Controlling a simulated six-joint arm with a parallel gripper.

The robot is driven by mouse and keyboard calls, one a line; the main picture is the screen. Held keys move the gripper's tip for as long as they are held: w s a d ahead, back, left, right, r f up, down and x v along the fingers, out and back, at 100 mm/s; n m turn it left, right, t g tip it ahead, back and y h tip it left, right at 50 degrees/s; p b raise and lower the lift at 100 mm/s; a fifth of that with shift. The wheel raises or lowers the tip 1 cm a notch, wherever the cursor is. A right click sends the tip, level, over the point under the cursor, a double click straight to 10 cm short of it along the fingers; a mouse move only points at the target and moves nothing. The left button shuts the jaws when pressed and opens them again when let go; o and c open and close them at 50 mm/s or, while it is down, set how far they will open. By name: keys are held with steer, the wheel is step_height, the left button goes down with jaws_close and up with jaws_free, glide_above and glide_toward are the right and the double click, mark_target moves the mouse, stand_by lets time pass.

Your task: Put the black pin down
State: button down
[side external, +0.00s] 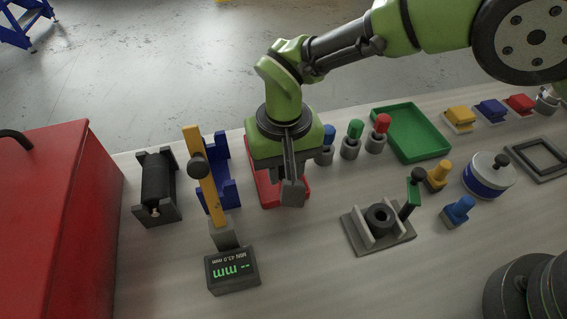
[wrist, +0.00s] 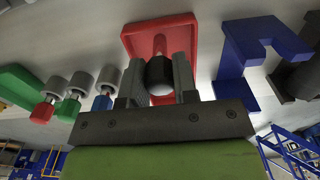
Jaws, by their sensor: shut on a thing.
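My gripper (side external: 291,190) points down over the red tray (side external: 265,188) in the side view. In the wrist view, my gripper (wrist: 158,84) is shut on the black pin (wrist: 160,70), a short dark cylinder with a pale rounded end between the two fingers. The red tray (wrist: 132,34) lies beyond the fingertips, and a reddish rod-like shape shows there in line with the pin. In the side view my gripper hides the pin and part of the tray. I cannot tell whether the pin touches the tray.
Blue, green (side external: 356,128) and red (side external: 382,122) pins stand in grey holders to the right of my gripper, before a green tray (side external: 446,151). A blue bracket (side external: 226,190) and a yellow upright gauge (side external: 207,190) stand close on the left. A grey fixture (side external: 400,238) stands right.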

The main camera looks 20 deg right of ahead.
steer(key=shift+f, duration=0.2)
steer(key=c, duration=0.9)
jaws_free()
step_height(320, 180, up, 12)
steer(key=shift+r, duration=0.15)
